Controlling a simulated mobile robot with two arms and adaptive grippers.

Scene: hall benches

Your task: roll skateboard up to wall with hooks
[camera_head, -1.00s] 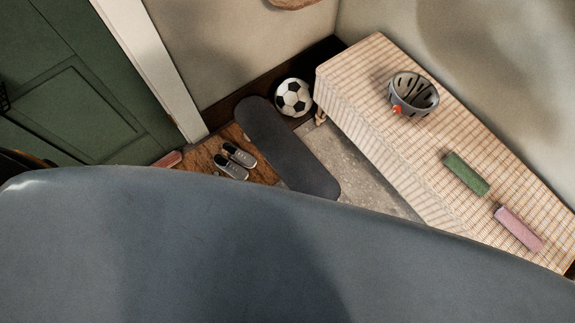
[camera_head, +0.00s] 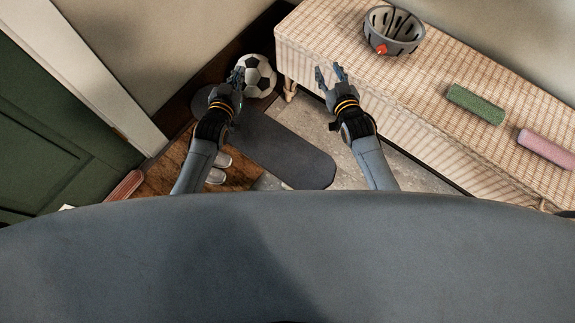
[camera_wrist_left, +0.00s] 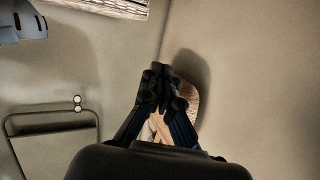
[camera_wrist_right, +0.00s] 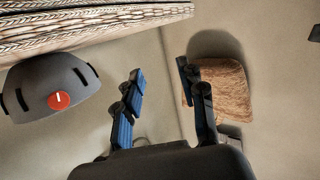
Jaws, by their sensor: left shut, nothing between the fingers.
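The skateboard (camera_head: 285,150) is a long dark grey deck, low at the floor between the arms in the head view. It slants from beside the ball down to the right; my left arm covers part of it and its wheels are hidden. My left gripper (camera_head: 237,78) is shut and empty, above the far end of the board in the picture. My right gripper (camera_head: 330,76) is open and empty, in front of the bench; its spread fingers also show in the right wrist view (camera_wrist_right: 165,100). The wall (camera_head: 170,40) is beige behind the board; I cannot make out hooks in the head view.
A football (camera_head: 262,72) lies by the wall at the bench's leg. The woven bench (camera_head: 440,90) on the right carries a grey helmet (camera_head: 394,30), a green roll (camera_head: 476,103) and a pink roll (camera_head: 546,149). Shoes (camera_head: 218,168) sit left of the board. A green door (camera_head: 50,140) stands left.

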